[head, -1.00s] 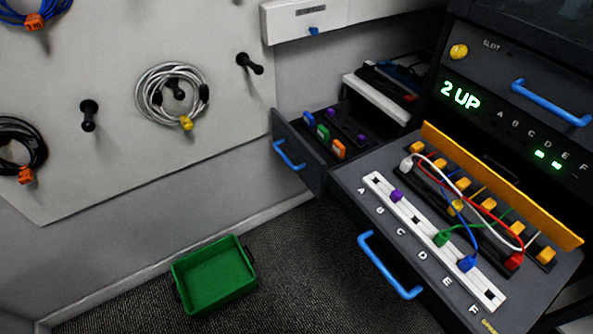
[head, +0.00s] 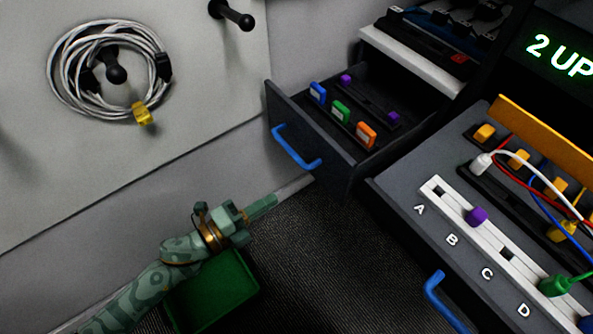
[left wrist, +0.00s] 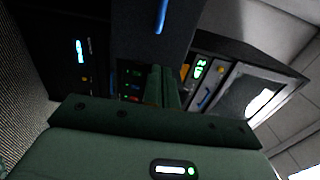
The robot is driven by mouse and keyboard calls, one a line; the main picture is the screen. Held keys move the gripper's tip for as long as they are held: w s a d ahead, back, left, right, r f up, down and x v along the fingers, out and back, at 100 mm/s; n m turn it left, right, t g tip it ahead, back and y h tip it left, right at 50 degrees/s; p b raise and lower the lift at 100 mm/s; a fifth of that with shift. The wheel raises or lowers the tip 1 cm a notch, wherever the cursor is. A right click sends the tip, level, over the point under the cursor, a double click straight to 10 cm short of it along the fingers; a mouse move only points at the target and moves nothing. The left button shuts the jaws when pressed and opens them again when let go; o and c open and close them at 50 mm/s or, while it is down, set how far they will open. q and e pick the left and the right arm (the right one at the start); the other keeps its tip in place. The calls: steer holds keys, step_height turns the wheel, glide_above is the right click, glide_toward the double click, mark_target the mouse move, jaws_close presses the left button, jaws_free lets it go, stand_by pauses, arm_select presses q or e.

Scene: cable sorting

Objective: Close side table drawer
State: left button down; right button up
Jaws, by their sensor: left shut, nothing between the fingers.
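The side table drawer (head: 325,158) stands pulled open in the middle of the head view, with a blue bar handle (head: 297,149) on its front. Blue, green and orange tags and small purple pieces show inside it. My left gripper (head: 268,203) is shut and empty, in front of and below the handle, apart from it. In the left wrist view, the shut fingers (left wrist: 164,86) point toward a dark front with a blue handle (left wrist: 161,15). My right gripper is not in view.
A green bin (head: 213,292) sits on the floor below my left arm. A coiled grey cable (head: 75,70) hangs on the wall at the left. Dark floor lies clear between them.

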mark_target(327, 165)
arm_select(q)
steer(key=b+x, duration=0.3)
steer(key=x, duration=1)
steer(key=shift+w+d+f, duration=0.15)
steer(key=shift+w, duration=0.1)
steer(key=shift+w+d, duration=0.1)
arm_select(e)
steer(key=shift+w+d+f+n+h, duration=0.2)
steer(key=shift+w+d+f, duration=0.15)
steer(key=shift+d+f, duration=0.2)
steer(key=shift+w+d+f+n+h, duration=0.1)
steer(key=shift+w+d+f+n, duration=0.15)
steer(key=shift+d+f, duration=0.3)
